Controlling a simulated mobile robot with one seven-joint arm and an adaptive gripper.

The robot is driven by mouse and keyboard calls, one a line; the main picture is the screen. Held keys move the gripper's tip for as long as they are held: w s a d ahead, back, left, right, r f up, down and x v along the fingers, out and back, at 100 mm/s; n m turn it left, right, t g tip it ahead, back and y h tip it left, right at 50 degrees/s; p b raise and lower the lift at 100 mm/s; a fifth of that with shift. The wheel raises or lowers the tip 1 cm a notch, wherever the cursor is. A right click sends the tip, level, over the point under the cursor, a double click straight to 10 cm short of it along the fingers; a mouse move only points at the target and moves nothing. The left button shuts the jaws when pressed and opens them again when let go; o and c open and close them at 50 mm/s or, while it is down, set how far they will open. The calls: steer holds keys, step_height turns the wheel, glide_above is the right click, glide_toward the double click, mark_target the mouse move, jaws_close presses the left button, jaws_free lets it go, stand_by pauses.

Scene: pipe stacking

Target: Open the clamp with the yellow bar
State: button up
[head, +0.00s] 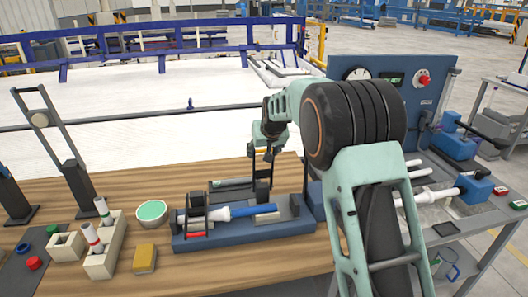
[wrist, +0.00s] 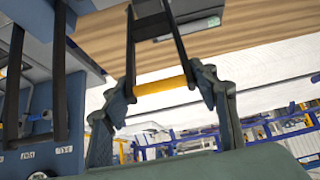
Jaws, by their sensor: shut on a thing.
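The clamp has two black arms with a yellow bar (wrist: 160,86) across their end. In the wrist view the bar lies between the fingertips of my gripper (wrist: 163,93), which is shut on it. In the head view my gripper (head: 267,143) is above the blue fixture (head: 190,243), and the clamp's black arms (head: 264,183) stand roughly upright below it. The yellow bar is mostly hidden there by the gripper. A blue and white pipe (head: 250,211) lies in the fixture.
A blue gauge panel (head: 437,85) and more pipes are at right.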

steer(key=o, duration=1.3)
steer(key=shift+w+a+r, duration=0.15)
steer(key=shift+w+r, duration=0.2)
steer(key=shift+r, duration=0.2)
steer(key=shift+c, duration=0.2)
steer(key=shift+o, duration=1.3)
steer(key=shift+w+f, duration=0.2)
steer(key=shift+f, duration=0.15)
steer(key=shift+s, duration=0.15)
steer(key=shift+r, duration=0.1)
steer(key=v, duration=1.1)
steer(key=shift+s+r, duration=0.25)
steer(key=shift+r, duration=0.05)
